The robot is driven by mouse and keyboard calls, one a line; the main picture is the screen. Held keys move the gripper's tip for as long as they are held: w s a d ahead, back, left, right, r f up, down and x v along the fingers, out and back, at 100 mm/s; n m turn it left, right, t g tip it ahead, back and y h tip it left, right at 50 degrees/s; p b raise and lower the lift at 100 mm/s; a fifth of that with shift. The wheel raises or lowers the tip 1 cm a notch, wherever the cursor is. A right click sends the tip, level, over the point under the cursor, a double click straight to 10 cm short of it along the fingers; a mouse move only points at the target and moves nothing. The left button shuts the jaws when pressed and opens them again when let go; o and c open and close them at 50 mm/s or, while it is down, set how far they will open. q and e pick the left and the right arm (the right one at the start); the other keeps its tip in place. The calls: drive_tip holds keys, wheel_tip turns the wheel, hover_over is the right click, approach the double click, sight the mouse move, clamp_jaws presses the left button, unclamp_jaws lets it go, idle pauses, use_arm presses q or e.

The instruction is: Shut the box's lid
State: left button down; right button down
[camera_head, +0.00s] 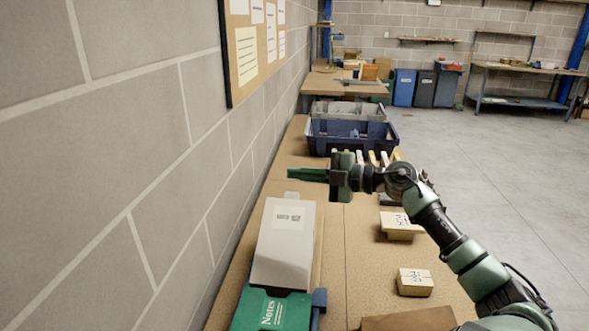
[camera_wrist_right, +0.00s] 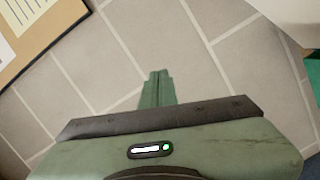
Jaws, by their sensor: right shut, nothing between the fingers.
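A white box (camera_head: 285,243) with a small label on its white upper panel stands on the near left of the bench, close to the wall. The panel slopes toward the near end. I cannot tell from here how wide a gap lies under the lid. My right gripper (camera_head: 292,174) is shut and empty, above the bench just beyond the box's far end, fingers pointing left to the wall. In the right wrist view the closed fingers (camera_wrist_right: 158,76) show against the wall, and a pale surface, likely the box, is at the upper right. My left gripper is not in view.
Small cardboard boxes (camera_head: 414,282) stand to the right on the bench (camera_head: 335,260). Blue and grey crates (camera_head: 350,128) stand beyond my gripper. A notice board (camera_head: 258,40) hangs on the wall.

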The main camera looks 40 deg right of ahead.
drive_tip(key=shift+w+d+f+p, duration=0.1)
drive_tip(key=shift+w+d+f, duration=0.25)
drive_tip(key=shift+w, duration=0.25)
drive_tip(key=shift+w+d+f+p, duration=0.1)
drive_tip(key=shift+w+d+f, duration=0.1)
drive_tip(key=shift+w+d, duration=0.3)
drive_tip(key=shift+w+d+f+p, duration=0.1)
drive_tip(key=shift+w+d+f, duration=0.2)
drive_tip(key=shift+w, duration=0.4)
drive_tip(key=w+d+f+m+g+b, duration=0.1)
drive_tip(key=w+d+f+m+b, duration=0.3)
drive_tip(key=d, duration=0.5)
drive_tip(key=shift+w+f+b, duration=1.25)
drive_tip(key=shift+w+f, duration=0.45)
drive_tip(key=shift+f, duration=0.15)
